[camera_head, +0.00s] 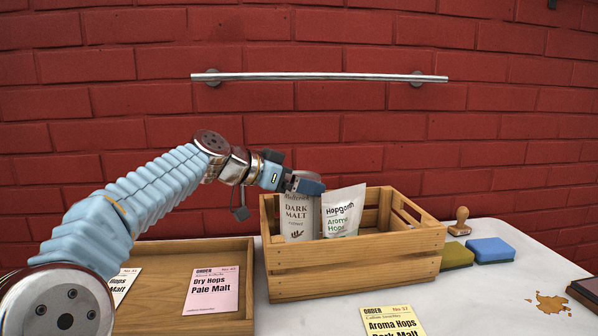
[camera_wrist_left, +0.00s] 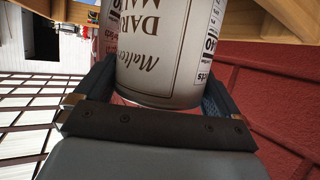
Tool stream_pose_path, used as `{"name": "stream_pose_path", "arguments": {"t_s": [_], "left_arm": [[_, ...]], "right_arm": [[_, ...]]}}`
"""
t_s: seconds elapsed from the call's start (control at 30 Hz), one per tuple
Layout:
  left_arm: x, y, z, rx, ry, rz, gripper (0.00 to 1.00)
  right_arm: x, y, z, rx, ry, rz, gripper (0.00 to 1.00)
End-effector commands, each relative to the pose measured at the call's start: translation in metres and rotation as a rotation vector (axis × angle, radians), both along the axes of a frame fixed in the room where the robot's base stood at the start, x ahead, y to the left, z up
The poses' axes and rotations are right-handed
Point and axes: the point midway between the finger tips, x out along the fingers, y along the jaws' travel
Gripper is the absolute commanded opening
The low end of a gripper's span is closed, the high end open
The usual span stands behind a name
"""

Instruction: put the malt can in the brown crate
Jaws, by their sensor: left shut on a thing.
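The malt can (camera_head: 297,222), off-white with "Dark Malt" lettering, is inside the brown crate (camera_head: 355,271), at its left side in the head view. It stands upright, and its lower part is hidden by the front slats. My left gripper (camera_head: 305,186) is at the top of the can, its fingers closed on it. In the left wrist view the can (camera_wrist_left: 165,60) sits between the two fingers of my left gripper (camera_wrist_left: 160,95). Whether the can touches the crate's floor is hidden. My right gripper is not in view.
A white hops pouch (camera_head: 343,211) stands in the crate, right beside the can. A shallow wooden tray (camera_head: 235,328) with order cards, including a pink one (camera_head: 212,290), lies left of the crate. A stamp (camera_head: 460,222) and blue sponge (camera_head: 490,250) are at right. A brown spill (camera_head: 552,303) marks the white table.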

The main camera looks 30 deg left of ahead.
Motion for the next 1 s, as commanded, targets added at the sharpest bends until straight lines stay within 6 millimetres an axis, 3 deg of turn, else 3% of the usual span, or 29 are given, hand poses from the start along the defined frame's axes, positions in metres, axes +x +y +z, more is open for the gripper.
{"name": "stream_pose_path", "arguments": {"t_s": [0.17,0.53,0.57,0.83,1.0], "left_arm": [[-0.001,0.000,-0.013,-0.002,-0.011,0.002,0.12],[-0.001,0.000,-0.016,-0.002,-0.011,0.002,0.12],[0.000,0.000,-0.020,-0.001,-0.001,0.000,1.00],[0.000,0.000,-0.017,-0.001,-0.001,0.000,1.00],[-0.018,0.012,-0.010,0.001,-0.004,0.003,1.00]], "right_arm": [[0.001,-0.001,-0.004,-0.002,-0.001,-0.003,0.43],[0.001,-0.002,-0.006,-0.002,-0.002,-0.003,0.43],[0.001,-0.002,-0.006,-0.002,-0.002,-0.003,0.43],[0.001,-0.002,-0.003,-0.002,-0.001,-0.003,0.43],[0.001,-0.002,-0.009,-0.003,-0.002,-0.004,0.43]]}}
